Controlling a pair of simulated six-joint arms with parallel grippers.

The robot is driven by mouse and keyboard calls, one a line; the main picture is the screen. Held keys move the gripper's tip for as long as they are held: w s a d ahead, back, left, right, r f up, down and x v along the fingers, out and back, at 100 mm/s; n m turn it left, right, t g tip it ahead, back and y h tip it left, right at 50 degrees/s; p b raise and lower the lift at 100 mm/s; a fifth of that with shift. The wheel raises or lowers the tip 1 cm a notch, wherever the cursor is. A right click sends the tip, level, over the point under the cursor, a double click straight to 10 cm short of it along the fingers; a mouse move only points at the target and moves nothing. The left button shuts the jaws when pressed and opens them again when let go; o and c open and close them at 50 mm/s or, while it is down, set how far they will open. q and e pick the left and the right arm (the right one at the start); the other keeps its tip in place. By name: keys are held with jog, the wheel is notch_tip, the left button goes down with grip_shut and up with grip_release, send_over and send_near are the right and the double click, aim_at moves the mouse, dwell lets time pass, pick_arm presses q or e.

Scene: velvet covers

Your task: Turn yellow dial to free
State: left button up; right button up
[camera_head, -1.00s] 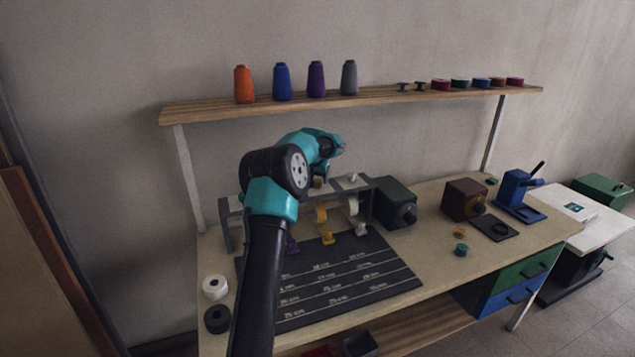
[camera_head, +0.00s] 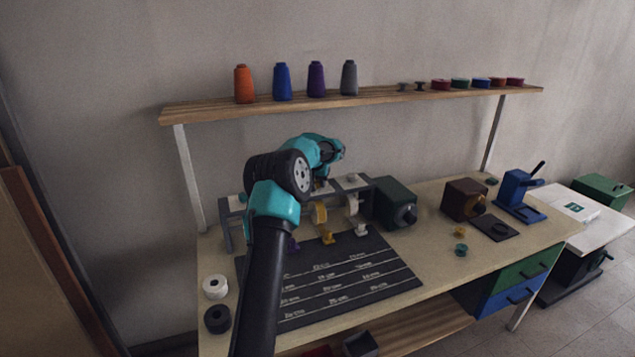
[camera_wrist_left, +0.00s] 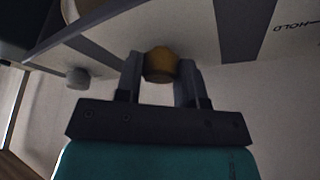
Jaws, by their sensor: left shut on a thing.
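The yellow dial (camera_wrist_left: 160,64) sits on the pale top of the rack and shows between my fingers in the left wrist view. My left gripper (camera_wrist_left: 160,74) is shut on it, with one finger on each side. In the head view my left gripper (camera_head: 321,184) is at the rack (camera_head: 226,222), above the yellow strip (camera_head: 320,212), and the dial is mostly hidden there. Upside-down print reading HOLD (camera_wrist_left: 298,23) shows on the panel to the right in the wrist view. A FREE mark cannot be made out. My right gripper is not in view.
A grey knob (camera_head: 352,178) stands on the rack to the right, above a white strip (camera_head: 354,204). A dark green box (camera_head: 392,202) stands beside the rack. A dark printed mat (camera_head: 350,278) lies in front. A shelf (camera_head: 210,108) with spools spans above.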

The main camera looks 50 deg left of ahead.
pick_arm(q)
jog(key=shift+n, duration=0.5)
jog(key=shift+c, duration=0.3)
jog(key=n+g+y, duration=0.1)
jog(key=n, duration=0.2)
jog(key=shift+d, duration=0.1)
jog(key=n, duration=0.2)
jog(key=n+g+y, duration=0.1)
jog(key=n, duration=0.2)
jog(key=shift+w+g, duration=0.2)
jog(key=shift+g, duration=0.1)
jog(key=n+g, duration=0.1)
jog(key=n, duration=0.1)
jog(key=n+g, duration=0.1)
jog(key=n, duration=0.2)
jog(key=shift+w, duration=0.1)
jog(key=shift+n+g, duration=0.7)
jog(key=shift+n, duration=1.2)
jog(key=o, duration=0.9)
